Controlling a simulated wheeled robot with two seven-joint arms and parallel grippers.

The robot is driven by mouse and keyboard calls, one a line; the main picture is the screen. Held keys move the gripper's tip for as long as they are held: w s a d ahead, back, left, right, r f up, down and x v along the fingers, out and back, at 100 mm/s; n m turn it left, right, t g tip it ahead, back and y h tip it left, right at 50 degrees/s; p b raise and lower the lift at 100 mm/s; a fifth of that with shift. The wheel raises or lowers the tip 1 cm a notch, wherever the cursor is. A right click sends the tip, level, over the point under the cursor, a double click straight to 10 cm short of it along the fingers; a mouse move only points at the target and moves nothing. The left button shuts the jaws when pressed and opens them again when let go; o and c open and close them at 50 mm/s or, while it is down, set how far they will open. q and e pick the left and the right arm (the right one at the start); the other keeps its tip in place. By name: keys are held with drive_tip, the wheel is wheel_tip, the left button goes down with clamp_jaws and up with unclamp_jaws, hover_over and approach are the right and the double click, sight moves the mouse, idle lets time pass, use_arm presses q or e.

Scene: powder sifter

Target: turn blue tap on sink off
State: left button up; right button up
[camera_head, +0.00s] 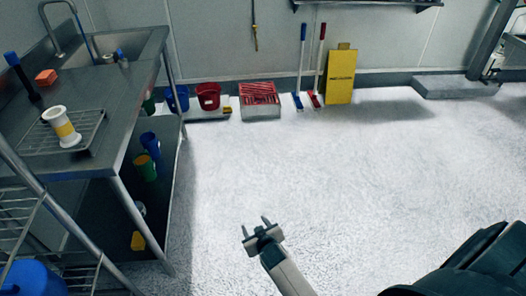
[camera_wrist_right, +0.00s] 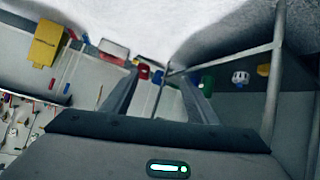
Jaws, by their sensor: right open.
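A steel sink (camera_head: 118,42) is set in the counter at the upper left of the head view, with a curved metal faucet (camera_head: 62,12) above it. A small bluish and yellow piece (camera_head: 122,59) is at the sink's front rim; it is too small to tell whether it is the blue tap. My right gripper (camera_head: 256,224) is open and empty above the floor, well to the right of the counter. In the wrist view its two fingers (camera_wrist_right: 159,80) are apart with nothing between them. My left gripper is not in view.
Cups stand on the lower shelf. Buckets (camera_head: 208,96), brooms and a yellow sign (camera_head: 341,75) line the wall. The middle floor is clear.

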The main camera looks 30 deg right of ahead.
drive_tip(key=s+a+f+g+y, duration=0.1)
drive_tip(key=s+a+f, duration=0.1)
drive_tip(key=s+f, duration=0.5)
drive_tip(key=s+a+f+n+g+y, duration=0.1)
drive_tip(key=s+a+f+g, duration=0.1)
drive_tip(key=s+f, duration=0.5)
drive_tip(key=s+a+f+g+y, duration=0.1)
drive_tip(key=s+f, duration=0.6)
drive_tip(key=s, duration=1)
drive_tip(key=shift+a+f+n+g, duration=0.2)
drive_tip(key=shift+a+n+g, duration=0.25)
drive_tip(key=shift+a, duration=0.55)
